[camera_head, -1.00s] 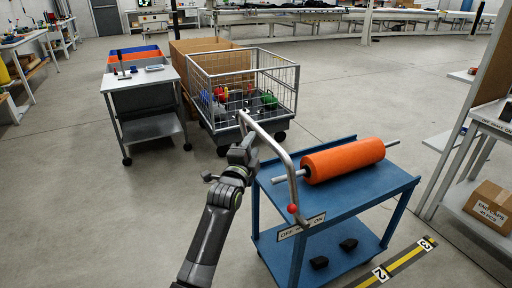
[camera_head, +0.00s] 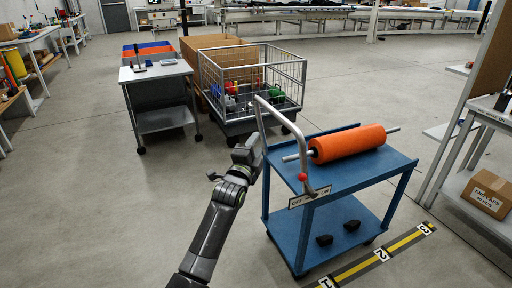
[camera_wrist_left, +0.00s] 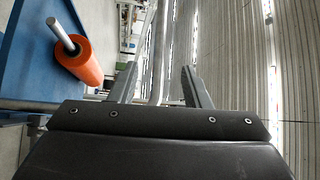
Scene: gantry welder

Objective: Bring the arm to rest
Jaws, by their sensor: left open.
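My left gripper (camera_head: 252,143) is open and empty in the head view, just left of the blue cart (camera_head: 345,183) and close to its bent grey handle (camera_head: 280,122). In the left wrist view, the open fingers (camera_wrist_left: 160,84) show with a grey bar (camera_wrist_left: 159,45) running upright in the gap between them. I cannot tell whether the bar is inside the jaws or beyond them. The handle ends in a red knob (camera_head: 303,177) above an OFF/ON label (camera_head: 309,196). My right gripper is not in view.
An orange roller (camera_head: 347,143) lies on the cart's top. Behind stand a wire cage trolley (camera_head: 255,85) and a grey table (camera_head: 156,72). A shelf with a cardboard box (camera_head: 490,194) is at the right. The floor at the left is clear (camera_head: 80,200).

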